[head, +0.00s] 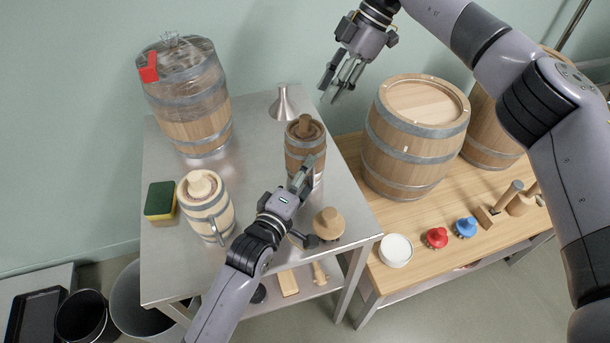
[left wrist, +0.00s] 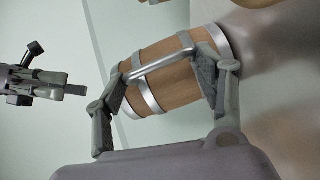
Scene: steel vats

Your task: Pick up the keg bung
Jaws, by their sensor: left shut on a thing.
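My left gripper (head: 302,178) is shut on a small dark-wood barrel tankard (head: 305,155) with metal bands, on the steel table. In the left wrist view its fingers lie on either side of the tankard (left wrist: 165,85), with the metal handle (left wrist: 158,62) between them. A brown wooden plug (head: 304,124) sits on top of the tankard. A round tan wooden knob (head: 329,222) lies at the table's front right. I cannot tell which piece is the keg bung. My right gripper (head: 341,92) is open and empty in the air above the back of the table.
The steel table (head: 262,180) also bears a paler tankard (head: 205,208), a sponge (head: 160,200), a funnel (head: 283,105) and a keg with a red tap (head: 186,95). The wooden bench at right holds a large barrel (head: 413,135), a white tub (head: 396,250), and red and blue knobs (head: 466,227).

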